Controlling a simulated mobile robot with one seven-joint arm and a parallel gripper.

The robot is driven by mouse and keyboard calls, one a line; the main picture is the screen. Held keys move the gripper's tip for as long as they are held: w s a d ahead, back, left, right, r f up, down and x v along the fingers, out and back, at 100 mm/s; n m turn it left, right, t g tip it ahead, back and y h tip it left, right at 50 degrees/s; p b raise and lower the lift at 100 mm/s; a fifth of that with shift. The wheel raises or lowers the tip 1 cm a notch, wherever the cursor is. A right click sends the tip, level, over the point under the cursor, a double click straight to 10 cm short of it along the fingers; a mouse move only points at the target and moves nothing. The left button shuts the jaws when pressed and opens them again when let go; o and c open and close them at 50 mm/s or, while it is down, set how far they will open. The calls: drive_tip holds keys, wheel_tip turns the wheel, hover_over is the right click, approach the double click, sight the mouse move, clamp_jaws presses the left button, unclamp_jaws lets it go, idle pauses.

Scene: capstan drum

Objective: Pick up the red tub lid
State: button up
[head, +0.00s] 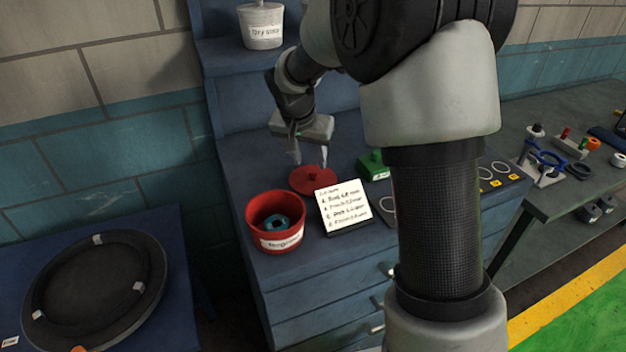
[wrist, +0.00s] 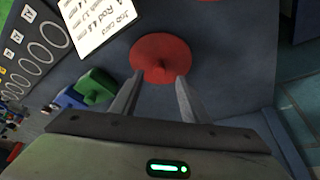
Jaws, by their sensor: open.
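The red tub lid (head: 311,180) lies flat on the blue cabinet top, behind the red tub. It is a round disc with a small knob in the middle. My gripper (head: 310,158) is just above it, pointing down, open and empty. In the wrist view the red tub lid (wrist: 160,58) is ahead of the fingertips, and its knob shows between the two fingers (wrist: 156,78). I cannot tell from these views whether the fingers touch the lid. The red tub (head: 273,228) stands open in front of the lid, with a teal ring-shaped thing (head: 276,224) inside.
A white note card (head: 342,207) stands right of the red tub. A green box (head: 373,165) is right of the lid. A white tub (head: 262,25) is on the upper shelf. My arm hides part of the cabinet top. A black round tray (head: 95,290) lies at lower left.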

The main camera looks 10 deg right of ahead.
sight(313, 170)
drive_tip(key=x, duration=0.5)
drive_tip(key=shift+w+d, duration=0.1)
drive_tip(key=shift+d, duration=0.05)
clamp_jaws()
